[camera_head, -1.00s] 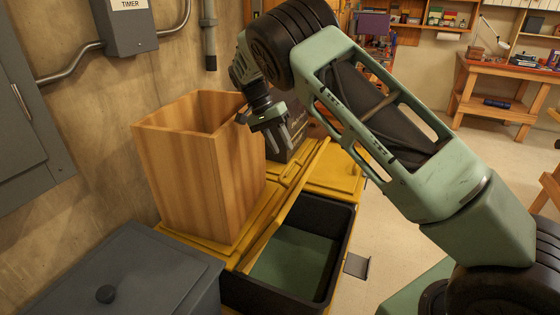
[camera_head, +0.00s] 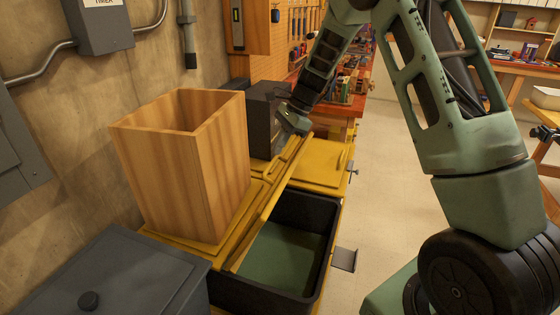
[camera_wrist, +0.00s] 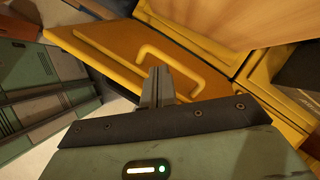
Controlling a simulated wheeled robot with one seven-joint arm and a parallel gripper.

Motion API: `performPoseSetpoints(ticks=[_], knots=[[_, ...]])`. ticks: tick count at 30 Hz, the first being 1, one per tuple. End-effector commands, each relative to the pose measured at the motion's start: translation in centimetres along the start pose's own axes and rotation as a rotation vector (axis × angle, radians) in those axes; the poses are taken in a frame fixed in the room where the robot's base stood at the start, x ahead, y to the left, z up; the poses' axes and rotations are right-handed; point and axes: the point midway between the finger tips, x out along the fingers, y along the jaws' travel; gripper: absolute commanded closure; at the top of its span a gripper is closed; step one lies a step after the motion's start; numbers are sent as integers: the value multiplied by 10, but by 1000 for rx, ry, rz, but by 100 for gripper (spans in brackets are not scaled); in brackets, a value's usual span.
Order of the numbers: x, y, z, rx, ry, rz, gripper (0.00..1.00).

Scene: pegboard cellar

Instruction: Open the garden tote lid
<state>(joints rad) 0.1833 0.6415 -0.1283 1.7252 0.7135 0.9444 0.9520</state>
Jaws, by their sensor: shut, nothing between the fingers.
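The garden tote appears as an open black bin (camera_head: 332,215) with a green inner floor. Its yellow lid (camera_head: 262,222) stands raised along the bin's left side and is seen nearly edge-on. My gripper (camera_head: 291,127) is shut and empty near the far end of this raised lid, beside a dark box. In the wrist view my shut fingers (camera_wrist: 158,84) are in front of a yellow panel with a bent bar handle (camera_wrist: 170,63). I cannot tell whether they touch it. The head view hides the fingertips' exact contact.
A tall open wooden box (camera_head: 180,170) stands left of the raised lid. A dark box (camera_head: 262,112) is behind it. A flat yellow lid (camera_head: 318,165) with a handle lies beyond the bin. A grey lidded container (camera_head: 130,265) is at front left.

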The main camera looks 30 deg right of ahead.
Motion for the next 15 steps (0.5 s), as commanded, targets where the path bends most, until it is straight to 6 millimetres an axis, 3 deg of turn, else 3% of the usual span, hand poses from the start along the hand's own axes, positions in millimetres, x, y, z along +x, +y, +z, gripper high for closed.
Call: performPoseSetpoints(ticks=[3,7,15], knots=[[-20,13,-13,274,-96,-180,100],[-34,28,-24,502,-140,-306,100],[-36,40,-35,667,-153,-379,100]])
